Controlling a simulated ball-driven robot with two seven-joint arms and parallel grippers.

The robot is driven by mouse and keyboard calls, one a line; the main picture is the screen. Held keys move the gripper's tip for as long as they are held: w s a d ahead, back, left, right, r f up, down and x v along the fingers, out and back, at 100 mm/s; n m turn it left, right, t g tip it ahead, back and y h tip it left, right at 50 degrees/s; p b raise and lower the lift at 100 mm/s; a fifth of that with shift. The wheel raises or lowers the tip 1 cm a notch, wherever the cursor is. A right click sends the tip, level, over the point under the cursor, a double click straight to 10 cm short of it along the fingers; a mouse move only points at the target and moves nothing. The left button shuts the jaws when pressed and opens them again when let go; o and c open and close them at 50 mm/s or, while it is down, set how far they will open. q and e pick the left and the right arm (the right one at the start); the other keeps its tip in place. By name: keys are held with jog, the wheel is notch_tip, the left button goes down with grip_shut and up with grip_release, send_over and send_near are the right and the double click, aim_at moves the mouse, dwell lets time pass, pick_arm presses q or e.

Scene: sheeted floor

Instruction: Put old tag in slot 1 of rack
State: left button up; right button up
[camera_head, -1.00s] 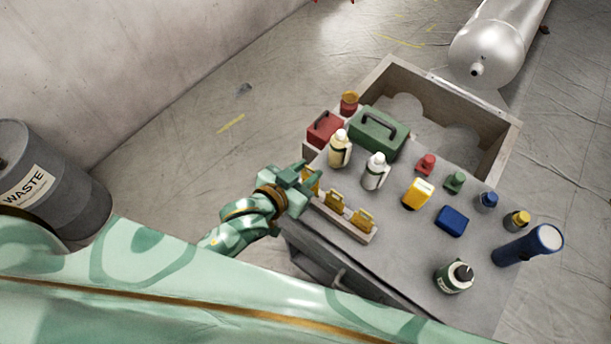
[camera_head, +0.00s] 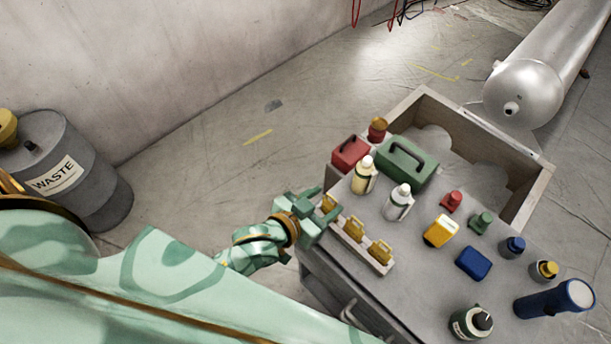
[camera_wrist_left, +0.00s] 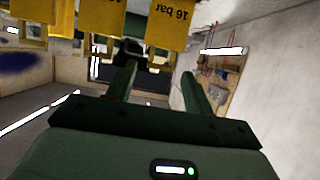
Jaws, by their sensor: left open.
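A pale rack (camera_head: 347,250) lies along the near left edge of the grey cart top. Yellow tags stand in it: a left one (camera_head: 329,204), a middle one (camera_head: 354,228) and a right one (camera_head: 380,252). I cannot tell which is the old tag. My left gripper (camera_head: 314,208) is at the rack's left end, beside the left tag. In the left wrist view the left gripper (camera_wrist_left: 157,82) has its fingers apart with nothing between them. A yellow tag marked "16 bar" (camera_wrist_left: 170,24) hangs across the top there, beyond the fingers. My right gripper is not in view.
Behind the rack stand a cream bottle (camera_head: 363,176), a white bottle (camera_head: 398,204), a red box (camera_head: 350,154) and a green case (camera_head: 407,160). A yellow block (camera_head: 439,232) and blue block (camera_head: 473,263) lie right. A waste drum (camera_head: 70,165) stands far left.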

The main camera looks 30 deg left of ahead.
pick_arm(q)
jog(key=p+v, duration=0.2)
jog(key=v, duration=0.8)
jog(key=s+a+f+g+y, duration=0.1)
jog(key=s+a+f+g, duration=0.15)
jog(key=f, duration=0.55)
jog(key=s+a+f+g+y, duration=0.1)
jog(key=s+f, duration=0.3)
jog(key=f, duration=0.4)
jog(key=s+a+f+g+y, duration=0.1)
jog(key=s+a+f+g, duration=0.15)
jog(key=f, duration=0.65)
jog(key=s+a+f+g, duration=0.2)
jog(key=s+f, duration=0.3)
jog(key=s, duration=0.4)
jog(key=s+a+f+g+y, duration=0.1)
jog(key=s+f+g, duration=0.3)
jog(key=s, duration=0.6)
notch_tip(320, 180, down, 2)
jog(key=shift+s+a+f+y, duration=0.25)
jog(key=shift+s+a+y, duration=0.05)
jog(key=shift+a, duration=0.15)
